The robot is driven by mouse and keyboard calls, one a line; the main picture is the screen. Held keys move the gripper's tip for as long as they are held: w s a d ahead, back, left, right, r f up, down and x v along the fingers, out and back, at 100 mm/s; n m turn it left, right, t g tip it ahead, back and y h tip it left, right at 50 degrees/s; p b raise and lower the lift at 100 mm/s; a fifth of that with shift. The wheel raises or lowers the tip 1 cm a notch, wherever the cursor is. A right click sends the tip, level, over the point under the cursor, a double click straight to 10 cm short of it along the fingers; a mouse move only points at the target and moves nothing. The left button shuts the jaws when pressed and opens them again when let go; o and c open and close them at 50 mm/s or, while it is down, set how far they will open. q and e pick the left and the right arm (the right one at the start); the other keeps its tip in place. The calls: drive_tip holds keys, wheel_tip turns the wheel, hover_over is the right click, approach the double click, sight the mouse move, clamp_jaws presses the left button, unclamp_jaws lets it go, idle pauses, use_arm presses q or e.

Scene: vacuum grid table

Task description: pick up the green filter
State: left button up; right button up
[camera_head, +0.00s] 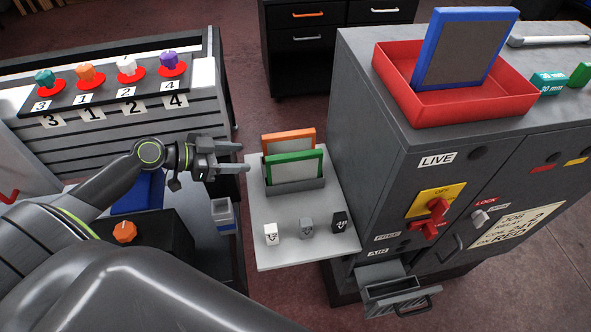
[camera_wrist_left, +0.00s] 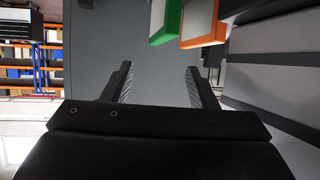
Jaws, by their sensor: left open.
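The green filter (camera_head: 294,168) is a flat panel with a green frame and a grey face. It stands upright in a grey holder (camera_head: 296,187) on the light shelf, in front of an orange filter (camera_head: 289,140). My left gripper (camera_head: 246,158) is open and empty, just left of the two filters and apart from them. In the left wrist view the open fingers (camera_wrist_left: 157,85) point toward the filters. The green filter (camera_wrist_left: 166,22) and the orange filter (camera_wrist_left: 197,24) show there at the top, beyond the fingertips. My right gripper is not in view.
A grey cabinet (camera_head: 370,140) stands close right of the shelf (camera_head: 270,222). On it is a red tray (camera_head: 470,108) holding a blue-framed filter (camera_head: 463,50). Several small labelled blocks stand along the shelf front. A knob panel (camera_head: 105,84) is at left.

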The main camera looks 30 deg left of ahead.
use_arm(q)
drive_tip(key=x, duration=0.3)
approach(289, 156)
drive_tip(key=x, duration=0.3)
drive_tip(key=shift+f, duration=0.35)
drive_tip(key=shift+w+d+f, duration=0.15)
drive_tip(key=shift+w+d, duration=0.1)
drive_tip(key=shift+d, duration=0.05)
drive_tip(key=shift+w+d+f, duration=0.1)
drive_tip(key=shift+w+d, duration=0.05)
drive_tip(key=shift+w+d+f, duration=0.1)
drive_tip(key=shift+w+d, duration=0.2)
drive_tip(key=shift+w, duration=0.1)
drive_tip(key=x, duration=0.3)
drive_tip(key=shift+w+d, duration=0.2)
drive_tip(key=shift+w+d+f, duration=0.1)
drive_tip(key=shift+w+d, duration=0.25)
drive_tip(key=shift+w, duration=0.05)
drive_tip(key=shift+a, duration=0.1)
clamp_jaws()
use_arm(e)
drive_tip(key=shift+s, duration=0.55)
